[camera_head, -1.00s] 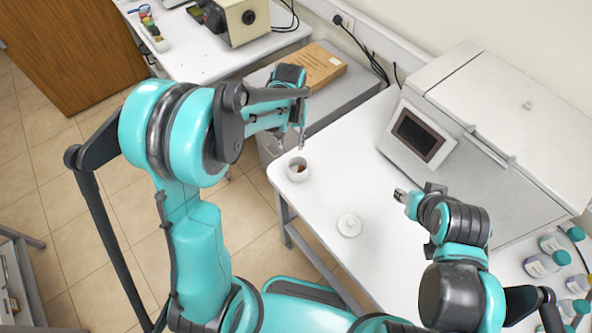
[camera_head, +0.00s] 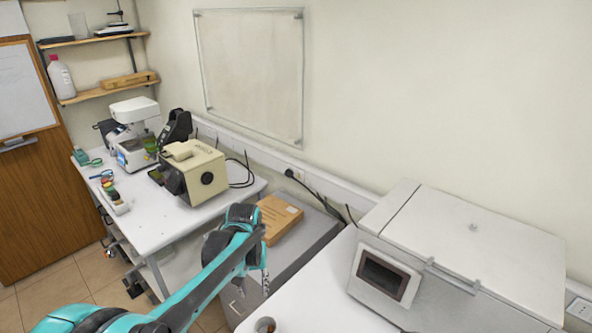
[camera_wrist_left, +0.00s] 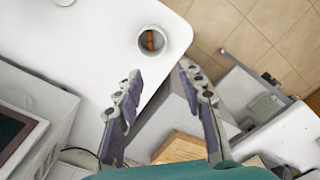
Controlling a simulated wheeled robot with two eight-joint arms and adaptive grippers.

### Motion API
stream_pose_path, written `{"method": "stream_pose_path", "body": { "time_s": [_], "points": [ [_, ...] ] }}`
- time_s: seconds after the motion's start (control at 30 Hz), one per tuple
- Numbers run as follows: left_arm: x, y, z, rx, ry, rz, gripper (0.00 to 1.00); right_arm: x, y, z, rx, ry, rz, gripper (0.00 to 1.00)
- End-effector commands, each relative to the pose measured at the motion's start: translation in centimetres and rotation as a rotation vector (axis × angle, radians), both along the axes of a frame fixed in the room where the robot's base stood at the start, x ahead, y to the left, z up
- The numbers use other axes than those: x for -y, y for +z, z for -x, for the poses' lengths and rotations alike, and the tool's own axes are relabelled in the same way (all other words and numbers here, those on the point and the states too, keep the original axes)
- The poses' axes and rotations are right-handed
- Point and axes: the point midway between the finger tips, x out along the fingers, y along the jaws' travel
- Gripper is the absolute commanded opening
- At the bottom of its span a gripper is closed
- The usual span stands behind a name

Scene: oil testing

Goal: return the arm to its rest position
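My left arm comes in from the lower left in the head view. My left gripper (camera_head: 254,286) hangs by the corner of the white table and the grey cabinet. In the left wrist view its two fingers (camera_wrist_left: 161,75) are spread apart with nothing between them. A small white cup (camera_wrist_left: 152,41) holding something reddish-brown stands on the white table (camera_wrist_left: 110,30), ahead of the fingertips and apart from them. The cup (camera_head: 265,326) is cut by the bottom edge in the head view. My right gripper is not in view.
A large white machine (camera_head: 470,255) with a dark screen stands on the table at right. A cardboard box (camera_head: 280,218) lies on the grey cabinet beside my left arm. A beige device (camera_head: 190,170) and a white instrument (camera_head: 135,130) stand on the far table.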

Motion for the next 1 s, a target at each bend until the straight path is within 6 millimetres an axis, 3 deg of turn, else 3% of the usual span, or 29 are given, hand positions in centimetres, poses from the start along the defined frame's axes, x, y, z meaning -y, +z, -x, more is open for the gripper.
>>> {"method": "stream_pose_path", "body": {
  "time_s": [0.17, 0.37, 0.7, 0.83, 1.0],
  "points": [
    [-0.5, -0.9, 2.2, 0.07, -0.012, 0.003, 0.39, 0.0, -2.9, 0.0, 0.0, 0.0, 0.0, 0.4],
    [-1.4, -3.3, 7.3, 0.241, -0.047, 0.002, 0.39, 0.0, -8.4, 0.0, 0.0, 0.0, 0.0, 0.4],
    [-2.5, -10.4, 15.0, 0.523, -0.101, -0.023, 0.39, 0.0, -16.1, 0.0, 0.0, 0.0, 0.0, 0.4],
    [-2.7, -12.3, 16.3, 0.585, -0.112, -0.033, 0.39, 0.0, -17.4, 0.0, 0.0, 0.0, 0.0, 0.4],
    [-2.8, -12.9, 16.9, 0.616, -0.118, -0.038, 0.39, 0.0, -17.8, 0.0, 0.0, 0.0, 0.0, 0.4]
  ]
}}
